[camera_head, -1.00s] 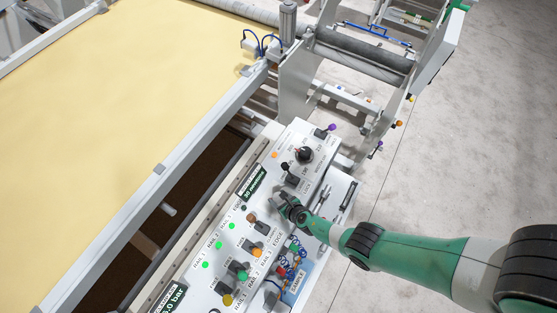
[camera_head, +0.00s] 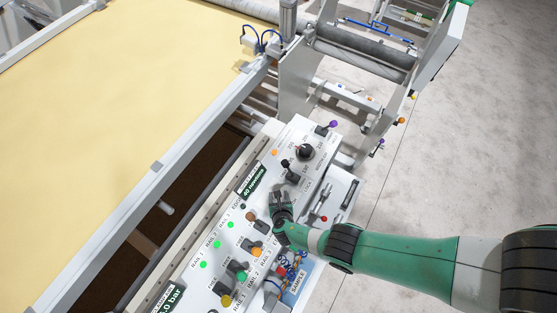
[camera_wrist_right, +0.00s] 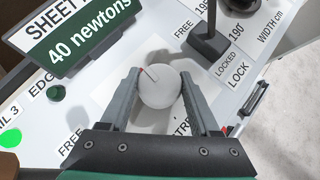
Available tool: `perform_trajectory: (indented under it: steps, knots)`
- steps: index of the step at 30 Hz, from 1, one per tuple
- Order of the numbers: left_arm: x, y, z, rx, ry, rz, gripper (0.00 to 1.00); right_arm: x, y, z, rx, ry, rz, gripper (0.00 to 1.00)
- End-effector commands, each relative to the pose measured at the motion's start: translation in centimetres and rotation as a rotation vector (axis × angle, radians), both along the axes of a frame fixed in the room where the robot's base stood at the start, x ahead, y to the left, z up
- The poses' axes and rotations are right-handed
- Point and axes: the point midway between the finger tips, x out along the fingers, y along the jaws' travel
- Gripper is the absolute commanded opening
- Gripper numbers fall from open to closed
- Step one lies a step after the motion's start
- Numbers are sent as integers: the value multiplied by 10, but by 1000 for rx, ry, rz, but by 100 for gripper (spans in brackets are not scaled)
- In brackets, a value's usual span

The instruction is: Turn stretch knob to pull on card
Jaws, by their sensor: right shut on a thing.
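The stretch knob is a pale round knob (camera_wrist_right: 161,90) with a thin red line and a dark line on its top. It stands on the control panel (camera_head: 316,143). My right gripper (camera_head: 281,194) is shut on the knob, with one finger on each side of it in the wrist view. In the head view the gripper hides the knob. The dark green readout plate (camera_wrist_right: 82,40) beside it reads "40 newtons"; its upper line is cut off. Labels around the knob are partly covered by the fingers. I cannot pick out a task card for certain. My left gripper is out of view.
A black lever (camera_wrist_right: 208,41) stands just beyond the knob, and a black width knob (camera_head: 305,152) sits further up the panel. Several coloured levers and green lamps (camera_head: 204,265) lie lower down. A yellow sheet (camera_head: 100,120) stretches across the frame at left.

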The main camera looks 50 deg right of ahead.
Motion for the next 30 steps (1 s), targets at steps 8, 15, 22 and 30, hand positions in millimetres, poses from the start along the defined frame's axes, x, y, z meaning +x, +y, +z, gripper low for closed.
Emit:
perform_trajectory:
  steps: [8, 15, 22, 30]
  knots:
    - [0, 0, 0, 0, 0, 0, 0, 0, 0, 0, 0, 0, 0, 7]
    - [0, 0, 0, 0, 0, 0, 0, 0, 0, 0, -1, 0, 1, 93]
    - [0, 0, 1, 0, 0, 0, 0, 0, 0, 1, -1, 0, 1, 93]
    - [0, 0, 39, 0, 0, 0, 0, -8, 6, 35, -1, 0, -2, 93]
